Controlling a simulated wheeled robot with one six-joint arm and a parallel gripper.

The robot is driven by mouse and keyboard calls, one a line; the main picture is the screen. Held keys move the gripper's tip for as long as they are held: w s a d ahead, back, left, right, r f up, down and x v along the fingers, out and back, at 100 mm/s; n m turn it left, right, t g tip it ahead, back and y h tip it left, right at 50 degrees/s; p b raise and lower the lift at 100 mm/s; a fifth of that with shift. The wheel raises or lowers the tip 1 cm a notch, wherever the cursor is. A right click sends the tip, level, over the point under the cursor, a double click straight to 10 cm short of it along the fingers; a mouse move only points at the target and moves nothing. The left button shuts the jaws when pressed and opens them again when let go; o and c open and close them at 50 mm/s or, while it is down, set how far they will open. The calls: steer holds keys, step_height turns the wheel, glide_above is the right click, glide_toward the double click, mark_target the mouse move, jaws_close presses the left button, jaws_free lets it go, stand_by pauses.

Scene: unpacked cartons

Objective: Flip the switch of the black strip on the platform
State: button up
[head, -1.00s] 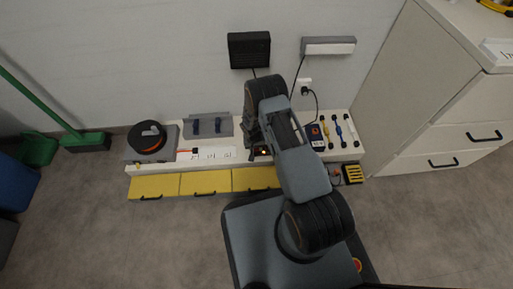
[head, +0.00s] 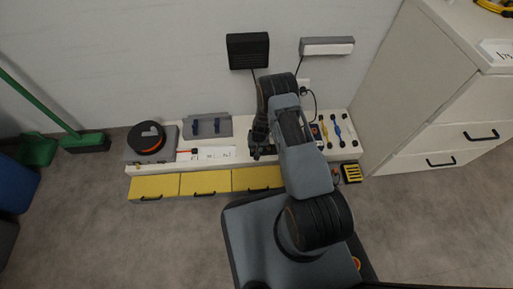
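The long white platform (head: 214,163) stands low against the wall, with yellow drawer fronts below its top. My gripper (head: 260,153) is at the middle of the platform, pointing down at its top. The black strip and its switch cannot be made out apart from my dark gripper and arm, which cover that spot. The fingers are too small and dark to tell whether they are open or shut.
On the platform's left are a black-and-orange reel (head: 146,137) and a grey holder (head: 207,127) with blue clips. Several coloured tools (head: 338,130) lie at the right. A white drawer cabinet (head: 440,120) closes off the right side. A plugged cable hangs from the wall.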

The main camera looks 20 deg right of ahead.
steer(key=shift+s, duration=0.1)
stand_by(0.3)
steer(key=o, duration=0.9)
steer(key=r+p, duration=0.2)
steer(key=r, duration=0.2)
steer(key=d+r+p, duration=0.1)
steer(key=r+p, duration=0.1)
steer(key=r, duration=0.3)
steer(key=d+r+p, duration=0.1)
steer(key=r+p, duration=0.1)
steer(key=r, duration=0.2)
steer(key=shift+s+r, duration=0.15)
steer(key=shift+r, duration=0.2)
